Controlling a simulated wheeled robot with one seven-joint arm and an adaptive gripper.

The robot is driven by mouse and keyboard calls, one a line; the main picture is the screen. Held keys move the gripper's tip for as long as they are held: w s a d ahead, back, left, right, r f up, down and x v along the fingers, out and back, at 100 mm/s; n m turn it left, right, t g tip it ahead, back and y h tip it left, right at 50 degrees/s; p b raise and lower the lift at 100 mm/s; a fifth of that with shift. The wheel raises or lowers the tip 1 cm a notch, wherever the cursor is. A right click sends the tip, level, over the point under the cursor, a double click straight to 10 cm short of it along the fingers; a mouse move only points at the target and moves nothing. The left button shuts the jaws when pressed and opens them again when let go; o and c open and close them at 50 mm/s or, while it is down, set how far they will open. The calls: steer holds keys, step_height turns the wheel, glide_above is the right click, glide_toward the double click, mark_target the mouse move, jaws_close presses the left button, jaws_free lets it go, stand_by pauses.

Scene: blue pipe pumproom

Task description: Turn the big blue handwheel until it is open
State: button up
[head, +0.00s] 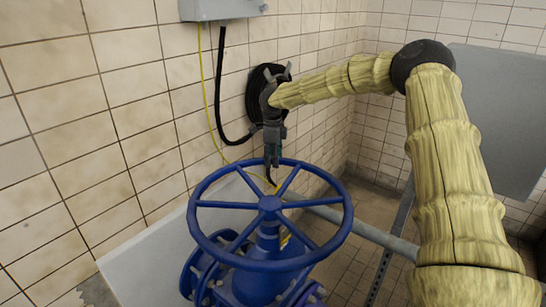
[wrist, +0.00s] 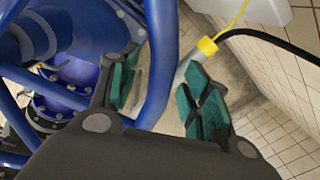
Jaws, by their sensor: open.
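The big blue handwheel (head: 270,204) lies roughly level on top of a blue valve body, with several spokes running from its hub to the rim. My gripper (head: 272,160) points down at the far edge of the rim in the head view. In the wrist view the handwheel rim (wrist: 162,55) passes between the two teal-padded fingers of my gripper (wrist: 163,87). The fingers are open, with gaps to the rim. In the head view the fingertips are small, so contact with the rim cannot be told there.
The blue valve body (head: 262,255) stands below the wheel. A grey pipe (head: 370,232) runs right of the wheel. A grey panel (head: 500,110) is at the right.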

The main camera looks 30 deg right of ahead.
steer(key=shift+f, duration=0.35)
steer(key=shift+r, duration=0.1)
jaws_close()
steer(key=shift+w+a+r, duration=0.1)
